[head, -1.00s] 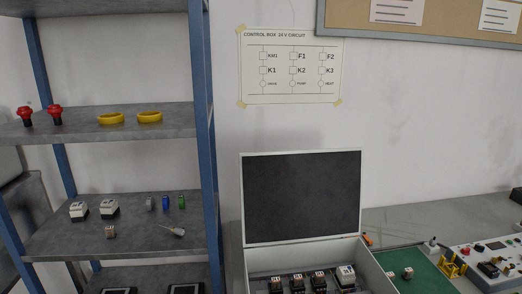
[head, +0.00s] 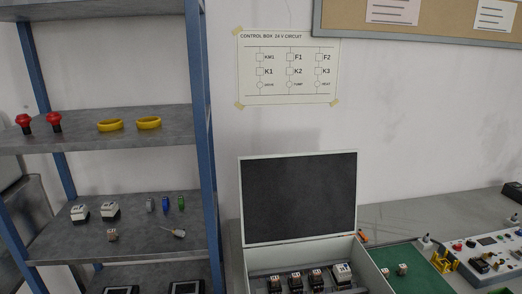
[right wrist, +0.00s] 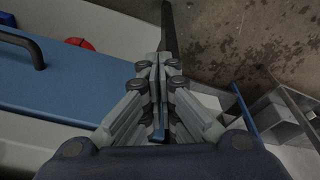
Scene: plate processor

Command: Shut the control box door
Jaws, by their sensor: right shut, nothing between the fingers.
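The control box (head: 377,275) stands on the bench at the bottom of the head view. Its door (head: 299,199) is open and stands upright at the back, with its dark inner face toward me. Inside the box is a row of several components (head: 296,281). My right gripper (right wrist: 158,62) shows in the right wrist view, its fingers together and nothing between them. It hangs over a patchy brown floor, beside a blue and white surface, away from the box. My left gripper is not in view.
A blue-framed shelf (head: 206,150) stands left of the box, holding small parts. A green mat (head: 408,265) and a control panel (head: 490,258) lie right of the box. A circuit sheet (head: 288,68) hangs on the wall. The space above the box is clear.

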